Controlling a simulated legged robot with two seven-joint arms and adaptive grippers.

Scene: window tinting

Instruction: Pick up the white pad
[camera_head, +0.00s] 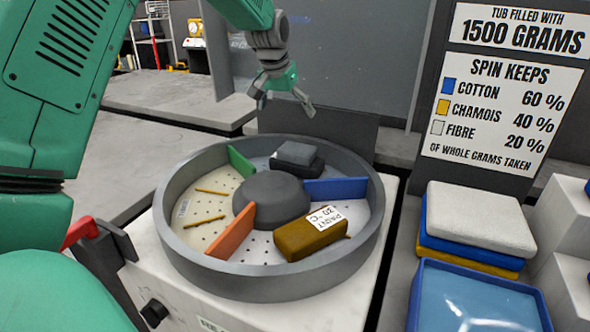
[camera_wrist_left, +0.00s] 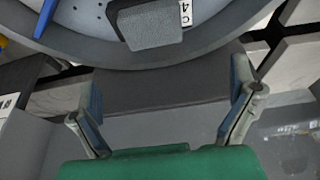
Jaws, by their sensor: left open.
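The white pad (camera_head: 475,210) lies flat on top of a stack at the right in the head view, above a blue pad (camera_head: 468,245) and a yellow pad (camera_head: 465,262). My left gripper (camera_head: 284,107) is open and empty above the far rim of the round tub, well to the left of the stack. Its two spread fingers also show in the left wrist view (camera_wrist_left: 165,85), with nothing between them. The white pad is not in the wrist view. My right gripper is not in view.
The round grey tub (camera_head: 170,236) has coloured dividers. It holds a brown block (camera_head: 300,238) and a dark grey block (camera_head: 297,154). A blue-rimmed tray (camera_head: 418,300) is in front of the pads. A sign (camera_head: 500,110) stands behind them; white blocks (camera_head: 562,225) are at right.

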